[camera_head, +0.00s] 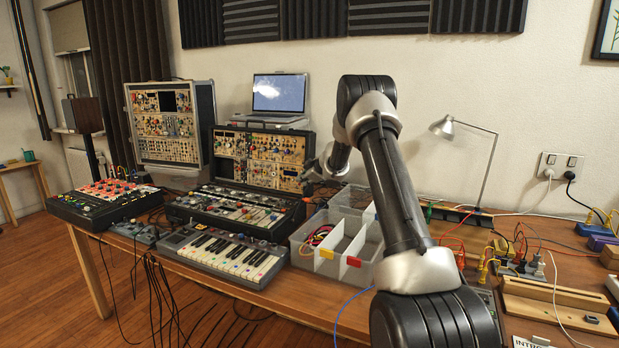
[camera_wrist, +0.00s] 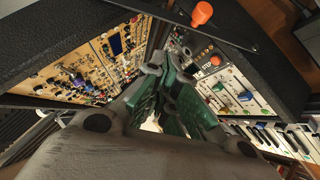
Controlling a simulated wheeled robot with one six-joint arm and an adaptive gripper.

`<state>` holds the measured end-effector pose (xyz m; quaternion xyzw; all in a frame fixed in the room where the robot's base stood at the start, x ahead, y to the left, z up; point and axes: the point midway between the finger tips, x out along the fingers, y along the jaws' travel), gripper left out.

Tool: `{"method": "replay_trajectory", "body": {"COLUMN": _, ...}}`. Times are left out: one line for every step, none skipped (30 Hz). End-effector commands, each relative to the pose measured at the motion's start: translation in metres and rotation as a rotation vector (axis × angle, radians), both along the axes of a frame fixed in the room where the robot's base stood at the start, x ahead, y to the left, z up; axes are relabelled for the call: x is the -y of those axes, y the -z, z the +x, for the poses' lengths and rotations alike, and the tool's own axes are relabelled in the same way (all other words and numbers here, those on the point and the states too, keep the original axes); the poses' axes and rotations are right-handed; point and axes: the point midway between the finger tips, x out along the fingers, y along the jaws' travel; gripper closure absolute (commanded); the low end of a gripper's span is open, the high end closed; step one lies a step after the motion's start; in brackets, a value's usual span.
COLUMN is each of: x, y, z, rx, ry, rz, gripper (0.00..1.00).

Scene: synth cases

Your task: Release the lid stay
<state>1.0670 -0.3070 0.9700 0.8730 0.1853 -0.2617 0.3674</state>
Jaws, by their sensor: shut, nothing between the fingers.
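The open synth case has an upright lid section (camera_head: 262,158) full of tan modules and a lower section (camera_head: 238,208) of panels and knobs. In the wrist view the tan modules (camera_wrist: 75,68) are on the left and the lower panel (camera_wrist: 240,92) on the right. A dark bar (camera_wrist: 150,12) crosses the top, with an orange knob (camera_wrist: 201,13) by it; it looks like the lid stay, but I cannot be sure. My gripper (camera_wrist: 172,100) has its green-padded fingers together and empty, between lid and lower section. In the head view my gripper (camera_head: 318,172) is at the case's right side, partly hidden.
A divided clear bin (camera_head: 338,245) with cables is to the right, and a small keyboard (camera_head: 225,252) in front. A second upright case (camera_head: 172,122) stands to the left. A lamp (camera_head: 445,127) stands farther right.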

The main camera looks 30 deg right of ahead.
Motion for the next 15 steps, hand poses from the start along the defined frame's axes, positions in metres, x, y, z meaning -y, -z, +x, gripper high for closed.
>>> {"method": "replay_trajectory", "body": {"x": -0.002, "y": 0.008, "z": 0.009, "rx": -0.001, "ry": -0.002, "rz": 0.0, "gripper": 1.0}}
{"method": "replay_trajectory", "body": {"x": -0.003, "y": 0.011, "z": 0.014, "rx": -0.001, "ry": -0.001, "rz": 0.0, "gripper": 1.0}}
{"method": "replay_trajectory", "body": {"x": -0.004, "y": 0.016, "z": 0.02, "rx": -0.001, "ry": -0.001, "rz": 0.0, "gripper": 1.0}}
{"method": "replay_trajectory", "body": {"x": 0.001, "y": 0.021, "z": 0.02, "rx": -0.001, "ry": 0.002, "rz": 0.0, "gripper": 1.0}}
{"method": "replay_trajectory", "body": {"x": 0.003, "y": 0.025, "z": 0.021, "rx": -0.002, "ry": 0.001, "rz": 0.0, "gripper": 1.0}}
{"method": "replay_trajectory", "body": {"x": 0.006, "y": 0.029, "z": 0.023, "rx": -0.001, "ry": 0.001, "rz": 0.0, "gripper": 1.0}}
{"method": "replay_trajectory", "body": {"x": 0.007, "y": 0.033, "z": 0.024, "rx": -0.001, "ry": 0.001, "rz": 0.0, "gripper": 1.0}}
{"method": "replay_trajectory", "body": {"x": 0.009, "y": 0.036, "z": 0.026, "rx": -0.001, "ry": 0.001, "rz": 0.0, "gripper": 1.0}}
{"method": "replay_trajectory", "body": {"x": 0.01, "y": 0.038, "z": 0.027, "rx": 0.0, "ry": 0.0, "rz": 0.0, "gripper": 1.0}}
{"method": "replay_trajectory", "body": {"x": 0.011, "y": 0.04, "z": 0.028, "rx": 0.001, "ry": 0.001, "rz": 0.0, "gripper": 1.0}}
{"method": "replay_trajectory", "body": {"x": 0.012, "y": 0.042, "z": 0.029, "rx": 0.001, "ry": 0.001, "rz": 0.0, "gripper": 1.0}}
{"method": "replay_trajectory", "body": {"x": 0.013, "y": 0.044, "z": 0.029, "rx": 0.0, "ry": 0.0, "rz": 0.0, "gripper": 1.0}}
{"method": "replay_trajectory", "body": {"x": 0.014, "y": 0.045, "z": 0.03, "rx": 0.0, "ry": 0.0, "rz": 0.0, "gripper": 1.0}}
{"method": "replay_trajectory", "body": {"x": 0.014, "y": 0.045, "z": 0.03, "rx": 0.0, "ry": 0.0, "rz": 0.0, "gripper": 1.0}}
{"method": "replay_trajectory", "body": {"x": 0.015, "y": 0.046, "z": 0.03, "rx": 0.001, "ry": 0.001, "rz": 0.0, "gripper": 1.0}}
